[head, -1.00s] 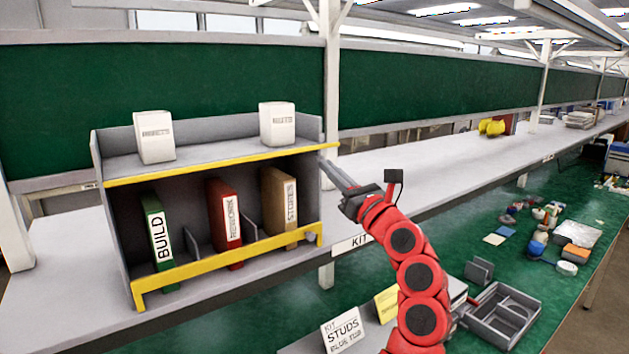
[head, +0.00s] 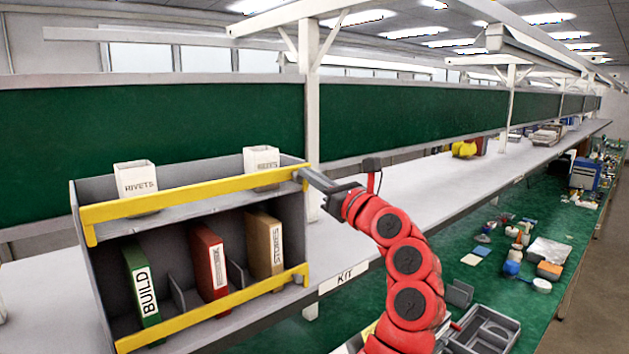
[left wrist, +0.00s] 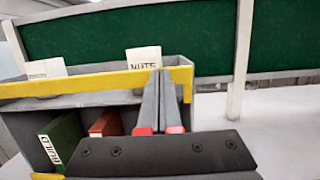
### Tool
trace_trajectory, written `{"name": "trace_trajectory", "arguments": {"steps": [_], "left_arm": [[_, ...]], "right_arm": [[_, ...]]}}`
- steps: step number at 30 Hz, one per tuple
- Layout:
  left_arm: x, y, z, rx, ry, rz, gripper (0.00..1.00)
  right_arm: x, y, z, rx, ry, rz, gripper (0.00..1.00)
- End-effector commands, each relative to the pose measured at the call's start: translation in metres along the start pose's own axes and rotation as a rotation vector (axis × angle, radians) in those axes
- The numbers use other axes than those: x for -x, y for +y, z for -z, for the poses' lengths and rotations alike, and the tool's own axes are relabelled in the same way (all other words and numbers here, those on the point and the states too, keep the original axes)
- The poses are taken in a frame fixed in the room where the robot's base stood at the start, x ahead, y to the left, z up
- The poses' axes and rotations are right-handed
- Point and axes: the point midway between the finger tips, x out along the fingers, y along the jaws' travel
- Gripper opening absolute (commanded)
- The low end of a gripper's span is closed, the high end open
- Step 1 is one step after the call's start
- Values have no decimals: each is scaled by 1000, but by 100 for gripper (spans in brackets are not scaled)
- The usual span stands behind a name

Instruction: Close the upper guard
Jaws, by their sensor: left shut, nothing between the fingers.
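The upper guard (head: 200,191) is a yellow bar with bent ends along the front of the grey rack's upper shelf. It stands raised in front of the white bins and hides part of them. It also shows in the left wrist view (left wrist: 90,82). My left gripper (head: 306,175) is shut and empty, with its fingertips at the guard's right end. In the left wrist view the closed fingers (left wrist: 161,78) overlap that end; I cannot tell whether they touch it. My right gripper is not in view.
A lower yellow guard (head: 215,307) crosses the lower shelf in front of green, red and tan binders. White bins marked RIVETS (head: 136,180) and NUTS (left wrist: 144,58) stand on the upper shelf. The white bench shelf (head: 440,190) right of the rack is largely clear.

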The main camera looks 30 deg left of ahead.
Motion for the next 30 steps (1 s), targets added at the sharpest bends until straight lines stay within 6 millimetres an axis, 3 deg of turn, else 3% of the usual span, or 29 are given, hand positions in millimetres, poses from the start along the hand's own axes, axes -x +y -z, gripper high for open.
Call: {"name": "trace_trajectory", "arguments": {"steps": [12, 30], "left_arm": [[-16, 0, -12, 0, -1, 0, 0], [-19, 0, -12, 0, -1, 0, 0]], "right_arm": [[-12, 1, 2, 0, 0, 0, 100], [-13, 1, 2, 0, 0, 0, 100]]}}
